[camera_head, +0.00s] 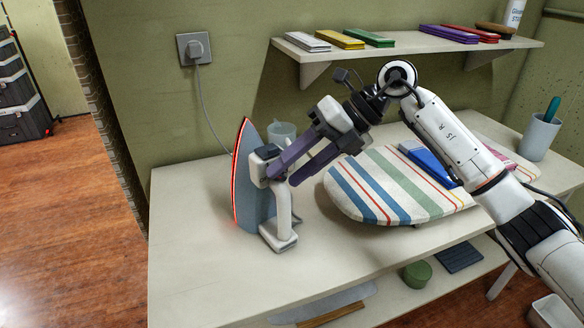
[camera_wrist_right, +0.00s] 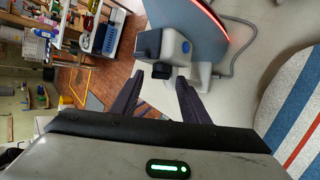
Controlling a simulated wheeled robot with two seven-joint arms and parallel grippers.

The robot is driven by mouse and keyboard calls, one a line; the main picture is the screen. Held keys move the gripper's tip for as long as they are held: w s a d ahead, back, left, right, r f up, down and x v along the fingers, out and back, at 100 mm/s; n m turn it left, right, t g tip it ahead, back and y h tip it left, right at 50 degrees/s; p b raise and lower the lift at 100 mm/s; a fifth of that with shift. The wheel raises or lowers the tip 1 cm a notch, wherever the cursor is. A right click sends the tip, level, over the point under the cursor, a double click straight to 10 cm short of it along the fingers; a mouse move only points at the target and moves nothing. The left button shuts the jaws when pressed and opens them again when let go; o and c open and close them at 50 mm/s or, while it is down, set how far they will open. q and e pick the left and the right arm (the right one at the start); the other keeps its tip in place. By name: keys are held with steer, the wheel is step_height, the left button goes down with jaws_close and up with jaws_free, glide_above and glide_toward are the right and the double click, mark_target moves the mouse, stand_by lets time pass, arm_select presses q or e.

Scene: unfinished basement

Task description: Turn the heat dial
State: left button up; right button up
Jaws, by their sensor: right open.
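The iron (camera_head: 255,200) stands on its heel on the table, with its plate facing left and a red glow along the edge. It also shows at the top of the right wrist view (camera_wrist_right: 205,28). My right gripper (camera_head: 283,173) is open and reaches in from the right at the iron's body. In the right wrist view, its two dark fingers (camera_wrist_right: 160,80) lie on either side of a small dark knob (camera_wrist_right: 161,71), which looks like the heat dial. I cannot tell whether they touch it. My left gripper is out of view.
A striped ironing board (camera_head: 385,190) lies right of the iron under my right arm. A clear cup (camera_head: 281,132) stands behind the iron. A wall shelf (camera_head: 400,46) hangs above, and a plugged-in cord runs down from the socket (camera_head: 194,49). The table's front left (camera_head: 190,270) is clear.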

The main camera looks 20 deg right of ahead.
jaws_close()
steer(key=shift+a+r+h+p, duration=0.15)
steer(key=shift+r+h+p, duration=0.1)
steer(key=shift+h+p, duration=0.25)
steer(key=h+p, duration=0.1)
steer(key=n+h+p, duration=0.1)
steer(key=shift+s+a+r+t+h, duration=0.1)
steer(key=shift+a+r+t+h, duration=0.05)
steer(key=shift+a+t+h, duration=0.2)
steer(key=shift+s+a+n+t+h, duration=0.15)
steer(key=shift+t+h, duration=0.1)
steer(key=shift+h, duration=0.4)
steer(key=shift+w+a+n+t+h, duration=0.1)
steer(key=shift+n+t+h, duration=0.1)
steer(key=shift+h, duration=0.4)
steer(key=h+b, duration=0.1)
steer(key=t+h+b, duration=0.1)
steer(key=h+b, duration=0.1)
steer(key=shift+s+a+n, duration=0.15)
steer(key=shift+a+n, duration=0.1)
steer(key=shift+a, duration=0.15)
steer(key=shift+h, duration=0.5)
